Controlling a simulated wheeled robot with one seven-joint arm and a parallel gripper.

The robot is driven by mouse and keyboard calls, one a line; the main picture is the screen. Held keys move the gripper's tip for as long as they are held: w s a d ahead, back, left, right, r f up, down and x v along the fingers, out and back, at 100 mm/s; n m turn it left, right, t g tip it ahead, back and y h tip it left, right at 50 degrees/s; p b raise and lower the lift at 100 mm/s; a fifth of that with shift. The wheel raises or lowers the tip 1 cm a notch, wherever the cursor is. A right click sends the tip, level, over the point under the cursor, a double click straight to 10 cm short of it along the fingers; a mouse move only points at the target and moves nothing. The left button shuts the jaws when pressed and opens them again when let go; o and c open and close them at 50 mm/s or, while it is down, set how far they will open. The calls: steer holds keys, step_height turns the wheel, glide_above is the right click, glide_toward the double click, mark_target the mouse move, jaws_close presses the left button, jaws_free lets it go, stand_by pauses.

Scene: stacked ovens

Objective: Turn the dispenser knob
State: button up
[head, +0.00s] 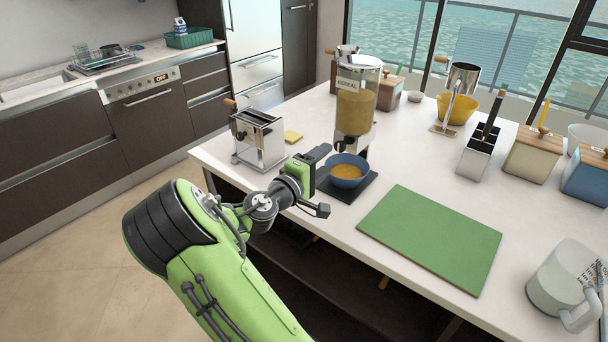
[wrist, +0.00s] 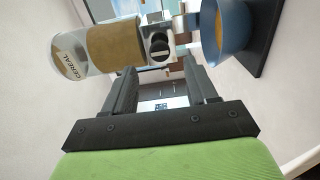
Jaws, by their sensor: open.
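The cereal dispenser (head: 356,100) stands on the counter, a clear canister of tan cereal on a metal stand. Its dark round knob (head: 348,142) is low on the front, above a blue bowl (head: 347,182) of cereal. In the wrist view, the dispenser (wrist: 112,45) lies sideways, with its slotted knob (wrist: 159,50) just beyond and between my fingertips. My gripper (head: 322,161) is just left of the bowl, in front of the dispenser. In the wrist view my gripper (wrist: 161,70) is open and empty. I cannot tell whether a finger touches the knob.
The bowl stands on a black mat (head: 369,187) close to my gripper. A metal toaster-like appliance (head: 258,139) stands to the left, and a green board (head: 430,236) lies to the right. White counter between the mat and board is clear.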

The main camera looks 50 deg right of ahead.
steer(key=a, duration=1)
steer(key=shift+s+p, duration=0.35)
steer(key=shift+s, duration=0.1)
steer(key=shift+d, duration=0.1)
